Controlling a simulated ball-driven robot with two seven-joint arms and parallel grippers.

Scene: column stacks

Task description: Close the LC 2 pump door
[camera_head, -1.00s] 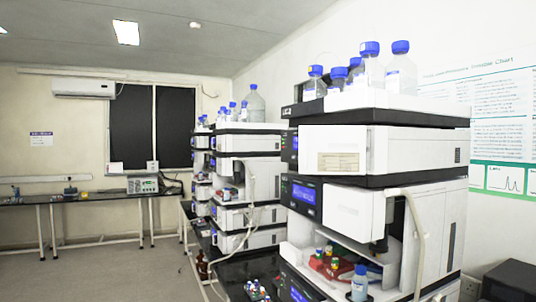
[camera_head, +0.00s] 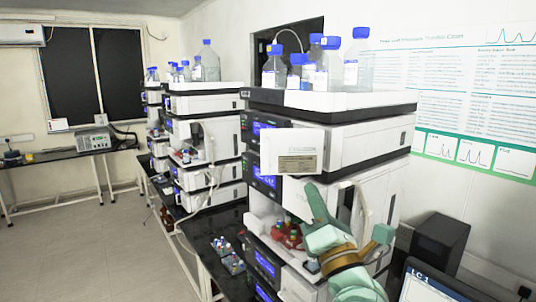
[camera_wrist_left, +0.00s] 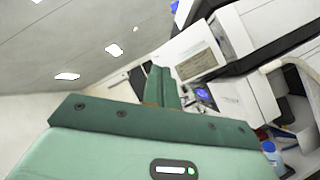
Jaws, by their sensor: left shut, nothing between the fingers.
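A white door panel (camera_head: 308,146) with a beige label plate stands swung out from the front of the upper module of the near instrument stack. It also shows in the left wrist view (camera_wrist_left: 199,50), just beyond my fingers. I cannot read which stack is LC 2. My green left gripper (camera_head: 314,194) is below the panel's lower right corner in the head view, in front of the module beneath. In the left wrist view its fingers (camera_wrist_left: 162,82) are together with nothing between them. A gap between fingers and panel cannot be judged. My right gripper is not in view.
Bottles with blue caps (camera_head: 358,58) stand in the tray on top of the near stack. A tube (camera_head: 361,205) hangs down its front. A second stack (camera_head: 205,125) stands farther back. A monitor marked LC 1 (camera_head: 432,290) is at lower right. The floor at left is clear.

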